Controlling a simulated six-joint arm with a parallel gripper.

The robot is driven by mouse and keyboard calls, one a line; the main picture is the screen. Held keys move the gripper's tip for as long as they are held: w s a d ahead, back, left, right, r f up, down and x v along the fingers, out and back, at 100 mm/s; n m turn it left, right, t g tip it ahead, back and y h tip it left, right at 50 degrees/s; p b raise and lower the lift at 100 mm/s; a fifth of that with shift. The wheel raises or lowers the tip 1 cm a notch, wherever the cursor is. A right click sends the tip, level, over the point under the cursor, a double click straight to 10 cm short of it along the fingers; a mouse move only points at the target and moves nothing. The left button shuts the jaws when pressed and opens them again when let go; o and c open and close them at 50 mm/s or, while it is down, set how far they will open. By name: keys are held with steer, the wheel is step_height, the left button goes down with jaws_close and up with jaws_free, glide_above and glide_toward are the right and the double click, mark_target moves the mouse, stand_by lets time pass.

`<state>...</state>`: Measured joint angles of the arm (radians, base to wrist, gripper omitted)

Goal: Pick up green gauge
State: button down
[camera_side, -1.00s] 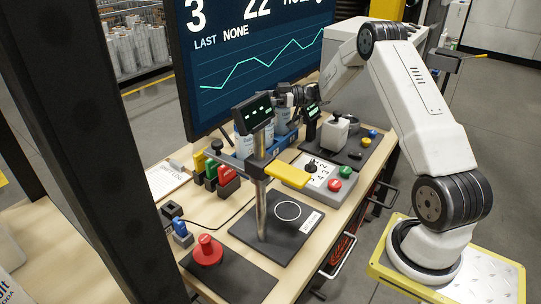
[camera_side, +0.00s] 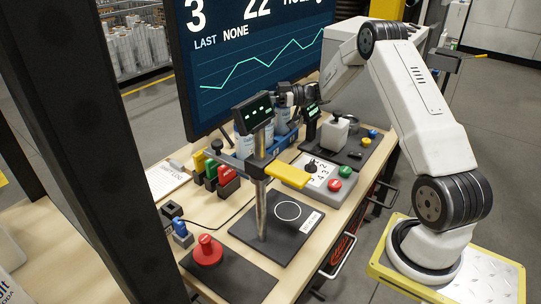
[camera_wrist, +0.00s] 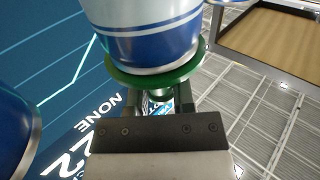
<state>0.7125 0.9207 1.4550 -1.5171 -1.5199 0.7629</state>
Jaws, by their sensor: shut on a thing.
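A green-topped block (camera_side: 211,171) stands in a dark rack between a yellow one (camera_side: 199,162) and a red one (camera_side: 227,174). My gripper (camera_side: 280,96) is away from them, behind the small display, near the blue-and-white cans; its fingertips are partly hidden in the side view. In the wrist view, my gripper (camera_wrist: 165,97) has its fingers at a green round flange (camera_wrist: 150,80) against the end of a blue-and-white can (camera_wrist: 145,40). It appears shut on this green piece; the exact contact is partly hidden.
A post with a small display (camera_side: 252,112) and a yellow arm (camera_side: 288,176) stands in front. A control box (camera_side: 325,178) sits to its right, a red button (camera_side: 207,250) at the front. The large screen (camera_side: 255,60) is close behind my gripper.

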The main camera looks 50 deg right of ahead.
steer(key=shift+r, duration=0.55)
step_height(320, 180, up, 2)
steer(key=shift+r, duration=0.1)
steer(key=s+a+r, duration=0.2)
steer(key=s+r, duration=0.2)
steer(key=s, duration=0.2)
steer(key=s+a+r, duration=0.2)
steer(key=s+r, duration=0.3)
steer(key=s, duration=0.2)
steer(key=shift+a+r, duration=0.25)
steer(key=shift+a, duration=0.05)
steer(key=shift+s, duration=0.15)
